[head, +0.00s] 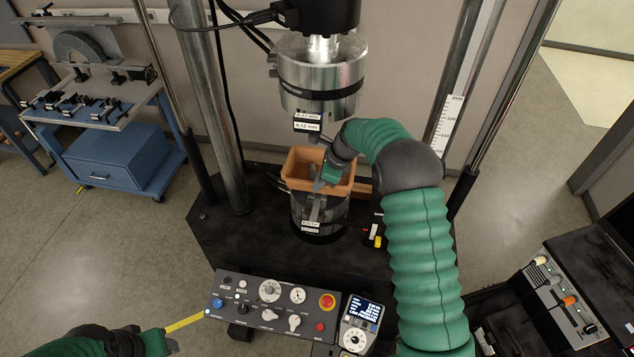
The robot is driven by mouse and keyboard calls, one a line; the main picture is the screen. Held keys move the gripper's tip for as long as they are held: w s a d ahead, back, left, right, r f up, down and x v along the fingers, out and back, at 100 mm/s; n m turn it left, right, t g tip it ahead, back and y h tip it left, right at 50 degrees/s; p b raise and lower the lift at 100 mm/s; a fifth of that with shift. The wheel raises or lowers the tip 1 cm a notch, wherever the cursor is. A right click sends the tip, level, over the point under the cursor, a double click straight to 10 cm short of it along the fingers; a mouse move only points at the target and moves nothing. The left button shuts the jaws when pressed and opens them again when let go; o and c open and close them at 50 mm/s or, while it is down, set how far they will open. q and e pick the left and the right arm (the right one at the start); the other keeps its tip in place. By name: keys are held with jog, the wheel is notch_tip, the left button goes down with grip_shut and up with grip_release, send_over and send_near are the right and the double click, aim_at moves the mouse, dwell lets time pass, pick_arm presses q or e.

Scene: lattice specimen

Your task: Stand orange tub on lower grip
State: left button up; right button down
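The orange tub (301,163) is at the centre of the head view, open side up, directly over the lower grip (334,211). The lower grip is a metal cylinder on the black machine base. Whether the tub's bottom rests fully on it is hidden by the tub's near wall and my gripper. My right gripper (318,186) comes in from the right and is at the tub's near wall, seemingly shut on it; its fingers show only partly. My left gripper (170,345) is low at the bottom left, away from the tub; its fingers are hardly visible.
The upper grip (318,76) hangs above the tub with limited room between. Steel columns (212,100) flank the grips. A control panel (272,305) with knobs and a red button lies in front. A blue cart (120,160) stands at left.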

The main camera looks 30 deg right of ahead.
jog(key=shift+d, duration=0.3)
jog(key=shift+a+f, duration=0.1)
jog(key=shift+f, duration=0.05)
jog(key=shift+a+f+b, duration=0.3)
jog(key=shift+f+b, duration=0.1)
jog(key=shift+f, duration=0.35)
jog(key=shift+d+r, duration=0.1)
jog(key=shift+d, duration=0.05)
jog(key=c, duration=2.1)
grip_release()
jog(key=o, duration=0.5)
jog(key=shift+o, duration=0.3)
